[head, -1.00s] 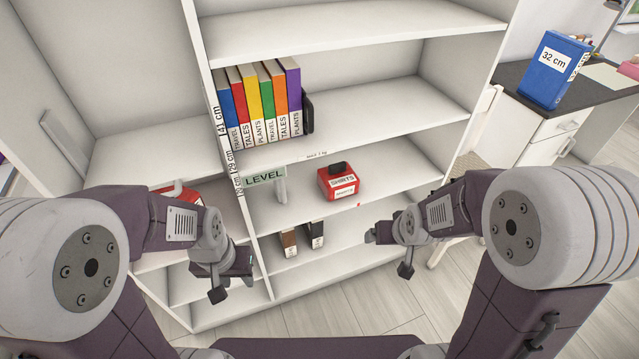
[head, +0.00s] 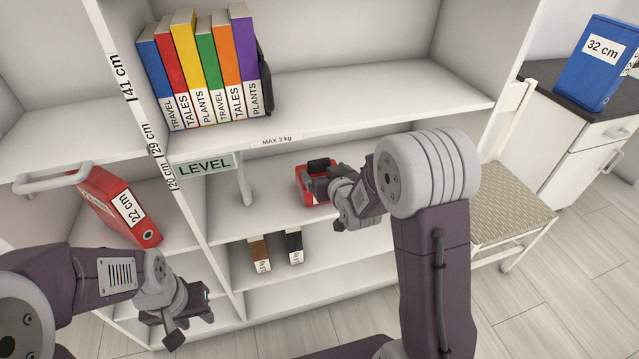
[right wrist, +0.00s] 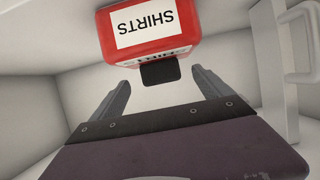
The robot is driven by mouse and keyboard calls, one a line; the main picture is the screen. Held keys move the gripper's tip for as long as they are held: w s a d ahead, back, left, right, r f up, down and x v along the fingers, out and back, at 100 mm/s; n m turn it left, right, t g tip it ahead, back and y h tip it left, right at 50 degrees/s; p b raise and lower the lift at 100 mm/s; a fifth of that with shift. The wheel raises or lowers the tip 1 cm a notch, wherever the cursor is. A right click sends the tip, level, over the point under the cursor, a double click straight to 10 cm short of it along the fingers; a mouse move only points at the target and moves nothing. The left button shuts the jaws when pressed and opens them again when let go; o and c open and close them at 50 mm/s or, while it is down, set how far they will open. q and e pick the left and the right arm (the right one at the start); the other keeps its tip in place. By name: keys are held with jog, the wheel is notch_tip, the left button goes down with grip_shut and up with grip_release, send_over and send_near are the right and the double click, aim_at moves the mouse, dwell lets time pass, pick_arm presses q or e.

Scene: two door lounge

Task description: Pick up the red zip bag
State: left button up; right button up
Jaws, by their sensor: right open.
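The red zip bag (head: 305,184) sits on the middle shelf, partly hidden behind my right gripper in the head view. In the right wrist view the bag (right wrist: 178,53) shows a white SHIRTS label and a black tab or handle (right wrist: 161,73) pointing toward my jaws. My right gripper (right wrist: 158,84) is open, with its two fingers apart on either side of the black tab.
The shelf above, with a MAX 3 kg label (head: 277,141), holds several coloured books (head: 205,80). A red 22 cm binder (head: 118,205) leans at left. A chair (head: 500,200) stands at right.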

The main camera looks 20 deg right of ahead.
aim_at(320, 166)
jog(key=b+x, duration=0.1)
jog(key=x, duration=0.4)
jog(key=shift+w+r, duration=0.1)
jog(key=shift+r, duration=0.15)
grip_shut()
